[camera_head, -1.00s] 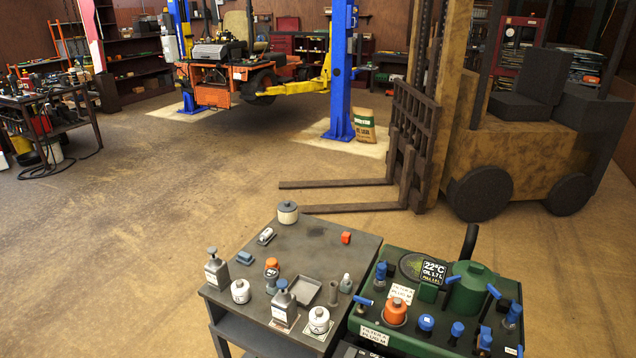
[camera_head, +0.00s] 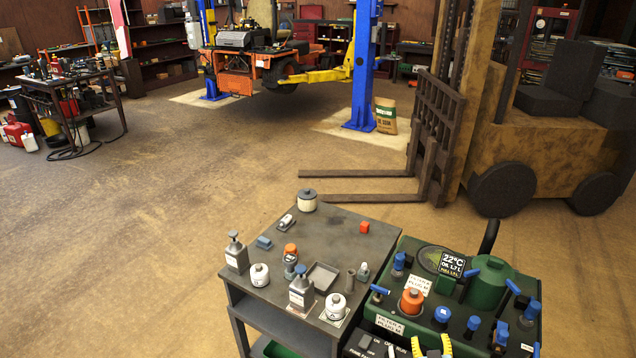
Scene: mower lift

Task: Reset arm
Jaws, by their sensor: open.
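A forklift (camera_head: 540,145) stands at right, its low forks (camera_head: 365,198) reaching left behind the cart. A tool table (camera_head: 72,85) and red containers (camera_head: 20,135) are at left. A sack (camera_head: 386,116) leans near the right lift post. Open floor (camera_head: 180,200) lies between.

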